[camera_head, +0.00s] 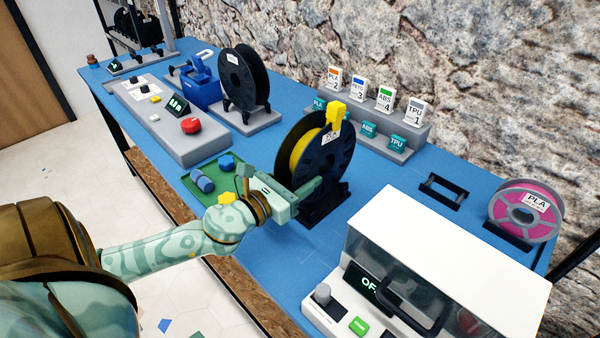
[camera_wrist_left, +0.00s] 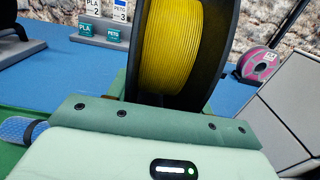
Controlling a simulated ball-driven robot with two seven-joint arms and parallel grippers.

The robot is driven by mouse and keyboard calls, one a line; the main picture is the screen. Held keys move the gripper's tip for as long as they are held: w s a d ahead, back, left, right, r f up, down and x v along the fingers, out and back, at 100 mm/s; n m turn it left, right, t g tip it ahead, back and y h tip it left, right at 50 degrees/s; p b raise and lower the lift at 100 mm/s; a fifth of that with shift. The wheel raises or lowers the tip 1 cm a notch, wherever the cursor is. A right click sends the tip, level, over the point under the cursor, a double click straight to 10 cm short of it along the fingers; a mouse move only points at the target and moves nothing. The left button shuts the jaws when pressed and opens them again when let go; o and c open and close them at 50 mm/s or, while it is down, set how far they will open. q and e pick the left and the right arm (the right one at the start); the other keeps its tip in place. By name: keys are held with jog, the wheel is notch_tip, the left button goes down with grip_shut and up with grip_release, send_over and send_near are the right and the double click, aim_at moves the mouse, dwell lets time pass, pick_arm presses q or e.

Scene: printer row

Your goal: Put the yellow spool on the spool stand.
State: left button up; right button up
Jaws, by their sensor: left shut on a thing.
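The yellow spool (camera_head: 306,156) has black side discs and yellow filament. It stands upright near the middle of the blue table and also fills the upper middle of the left wrist view (camera_wrist_left: 185,50). My left gripper (camera_head: 306,190) is shut on its lower part. A black base (camera_head: 325,210) shows under the spool; I cannot tell whether the spool rests on it. An empty black cradle-like stand (camera_head: 441,191) lies to the right. The gripper hides part of the spool's lower rim. My right gripper is not in view.
A white box machine (camera_head: 450,250) stands front right. A pink spool (camera_head: 525,211) sits on a holder at the far right. Behind are grey steps (camera_head: 400,150) with labelled boxes, and a black spool (camera_head: 243,78) on a stand. A green tray (camera_head: 195,190) lies left of the gripper.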

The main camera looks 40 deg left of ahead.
pick_arm(q)
jog(key=shift+r, duration=0.1)
jog(key=o, duration=1.4)
jog(key=shift+s, duration=0.1)
jog(key=s+b, duration=0.1)
jog(key=s, duration=0.4)
jog(key=s+a+b, duration=0.1)
jog(key=s, duration=0.4)
jog(key=s+b, duration=0.2)
jog(key=s, duration=0.4)
jog(key=shift+a, duration=0.15)
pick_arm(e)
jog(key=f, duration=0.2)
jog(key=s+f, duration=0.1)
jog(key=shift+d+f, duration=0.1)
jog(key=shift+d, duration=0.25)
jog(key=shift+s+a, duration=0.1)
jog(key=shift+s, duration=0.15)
